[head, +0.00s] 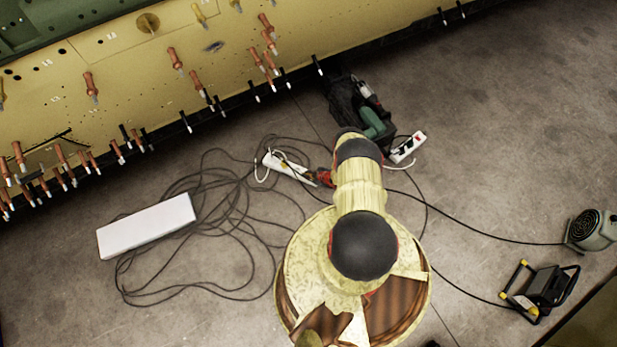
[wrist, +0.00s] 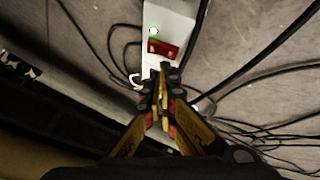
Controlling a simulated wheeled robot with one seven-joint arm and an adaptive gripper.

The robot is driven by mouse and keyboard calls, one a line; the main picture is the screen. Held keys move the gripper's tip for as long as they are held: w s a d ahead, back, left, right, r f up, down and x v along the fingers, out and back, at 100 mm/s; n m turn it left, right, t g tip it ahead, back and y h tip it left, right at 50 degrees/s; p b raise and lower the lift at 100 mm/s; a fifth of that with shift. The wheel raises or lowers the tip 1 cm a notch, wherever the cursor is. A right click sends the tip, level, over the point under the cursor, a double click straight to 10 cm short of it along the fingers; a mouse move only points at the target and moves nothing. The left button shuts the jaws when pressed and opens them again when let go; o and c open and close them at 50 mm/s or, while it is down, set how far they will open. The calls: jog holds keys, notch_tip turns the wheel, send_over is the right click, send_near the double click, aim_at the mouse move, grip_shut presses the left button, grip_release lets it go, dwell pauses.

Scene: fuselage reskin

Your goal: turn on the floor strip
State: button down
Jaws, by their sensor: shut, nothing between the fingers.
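A white floor strip (head: 284,166) lies on the concrete floor near the middle of the head view, with cables around it. In the wrist view the strip (wrist: 168,18) runs up from my fingertips, with a red rocker switch (wrist: 162,49) and a small glowing green light (wrist: 153,31). My gripper (wrist: 161,72) is shut and empty, its tips over the strip just below the switch; I cannot tell whether they touch it. In the head view my gripper (head: 323,178) is at the strip's right end, partly hidden by my arm.
A second white strip (head: 408,147) with a red part lies to the right, beside a dark bag (head: 346,100). Tangled black cables spread across the left floor around a white box (head: 147,226). A work lamp (head: 541,289) and a fan-like device (head: 590,230) stand at right. The yellow fuselage panel (head: 125,75) borders the back.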

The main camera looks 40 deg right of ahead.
jog(key=shift+r, duration=0.25)
jog(key=r+p, duration=0.2)
jog(key=r, duration=0.1)
jog(key=r+p, duration=0.1)
jog(key=r, duration=0.1)
jog(key=shift+w+d, duration=0.1)
jog(key=shift+d, duration=0.2)
dwell(0.6)
